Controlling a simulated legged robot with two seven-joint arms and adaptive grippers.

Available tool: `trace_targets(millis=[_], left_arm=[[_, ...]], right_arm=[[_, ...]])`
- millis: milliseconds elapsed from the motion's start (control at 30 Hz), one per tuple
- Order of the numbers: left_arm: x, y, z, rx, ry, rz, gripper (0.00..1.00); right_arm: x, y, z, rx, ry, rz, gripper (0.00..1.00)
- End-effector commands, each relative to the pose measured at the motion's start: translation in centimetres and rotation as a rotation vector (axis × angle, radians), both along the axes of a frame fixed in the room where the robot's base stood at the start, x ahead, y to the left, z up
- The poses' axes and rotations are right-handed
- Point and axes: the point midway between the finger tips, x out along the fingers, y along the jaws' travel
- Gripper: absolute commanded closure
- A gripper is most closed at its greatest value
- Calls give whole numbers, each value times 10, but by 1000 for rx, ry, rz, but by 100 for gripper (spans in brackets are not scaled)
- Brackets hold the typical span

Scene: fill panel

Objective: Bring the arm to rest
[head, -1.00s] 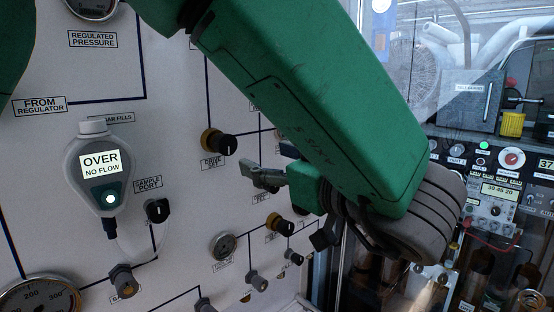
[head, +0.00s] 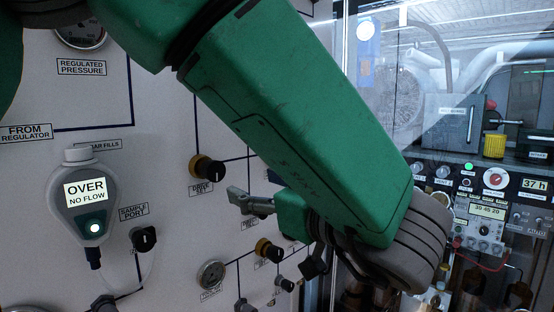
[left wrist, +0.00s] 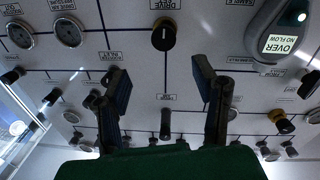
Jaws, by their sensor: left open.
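My left arm (head: 290,120), green with a dark ringed wrist, reaches across the head view from the top left. Its left gripper (head: 252,202) is partly hidden by the wrist and is in front of the panel (head: 160,90), below the drive valve knob (head: 208,169). In the left wrist view the two dark fingers of the gripper (left wrist: 160,85) stand wide apart with nothing between their tips. The drive knob (left wrist: 164,34) shows beyond the fingertips. My right gripper is not in view.
A handheld meter (head: 84,203) reading "OVER NO FLOW" hangs on the panel at left. The sample port knob (head: 144,239), gauges and several small valves stick out from the panel. At right are a clear pane and an equipment rack (head: 490,205).

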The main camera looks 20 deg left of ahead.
Motion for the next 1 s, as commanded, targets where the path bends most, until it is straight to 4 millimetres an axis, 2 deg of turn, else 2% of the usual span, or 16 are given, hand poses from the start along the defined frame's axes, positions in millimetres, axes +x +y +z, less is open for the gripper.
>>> trace_targets(millis=[367,467,567,667,700,767,800,867,900,967,1000], left_arm=[[1,1,-1,1,1,-1,46],[9,4,-18,6,12,-31,46],[31,13,-60,17,38,-108,46],[57,25,-127,24,97,-237,46],[66,29,-158,22,129,-295,46],[75,34,-204,13,184,-379,46],[79,36,-234,1,224,-435,46],[80,40,-280,-18,291,-514,46],[77,41,-310,-34,340,-564,46],[70,44,-355,-63,415,-634,46],[64,45,-384,-85,466,-678,46]], right_arm=[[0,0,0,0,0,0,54],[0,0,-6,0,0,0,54],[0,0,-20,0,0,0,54],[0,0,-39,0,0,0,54],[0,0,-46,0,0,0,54],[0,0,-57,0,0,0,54],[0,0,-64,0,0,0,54],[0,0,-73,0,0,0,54],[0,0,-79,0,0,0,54],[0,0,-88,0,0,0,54],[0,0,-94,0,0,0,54]])
